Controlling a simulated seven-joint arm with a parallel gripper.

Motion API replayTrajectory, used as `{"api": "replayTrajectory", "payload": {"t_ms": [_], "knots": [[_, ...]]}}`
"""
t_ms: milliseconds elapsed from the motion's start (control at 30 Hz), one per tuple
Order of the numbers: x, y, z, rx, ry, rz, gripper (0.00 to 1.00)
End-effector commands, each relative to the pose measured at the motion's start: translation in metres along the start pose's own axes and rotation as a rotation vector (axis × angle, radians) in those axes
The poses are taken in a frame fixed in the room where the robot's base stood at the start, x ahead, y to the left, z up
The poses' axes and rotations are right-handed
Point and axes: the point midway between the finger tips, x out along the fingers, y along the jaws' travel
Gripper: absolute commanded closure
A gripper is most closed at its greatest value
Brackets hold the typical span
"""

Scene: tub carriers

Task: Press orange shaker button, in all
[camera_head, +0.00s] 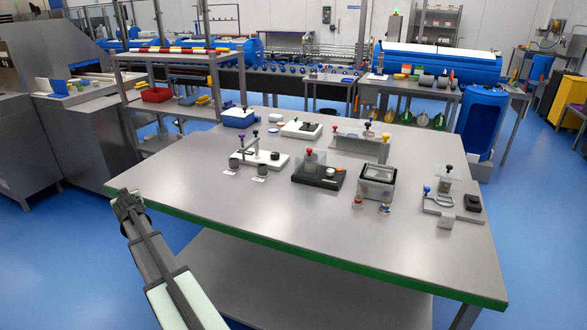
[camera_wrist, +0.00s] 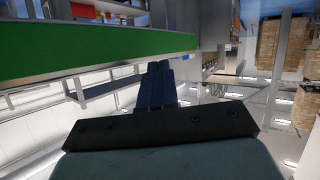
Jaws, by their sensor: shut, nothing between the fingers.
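A black-based device (camera_head: 318,178) stands near the middle of the grey table, with a clear block on it under a red-orange knob (camera_head: 309,150). On its right part sits a small white round piece with an orange spot (camera_head: 331,171). It looks like a shaker with an orange button, but it is too small to be sure. My gripper (camera_head: 125,196) is at the table's front left edge, well left of and apart from the device. Its fingers also show in the wrist view (camera_wrist: 157,84), together and empty, near the table's green edge. The device is not visible in the wrist view.

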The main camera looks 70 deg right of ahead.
Motion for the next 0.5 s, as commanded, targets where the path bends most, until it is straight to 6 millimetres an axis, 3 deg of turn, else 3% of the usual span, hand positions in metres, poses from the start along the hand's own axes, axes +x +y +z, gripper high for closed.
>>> {"api": "replayTrajectory", "payload": {"t_ms": [100,500], "knots": [[0.0,0.028,-0.036,0.005,0.055,0.03,1.0],[-0.019,0.14,-0.137,0.007,0.199,0.157,1.0]]}}
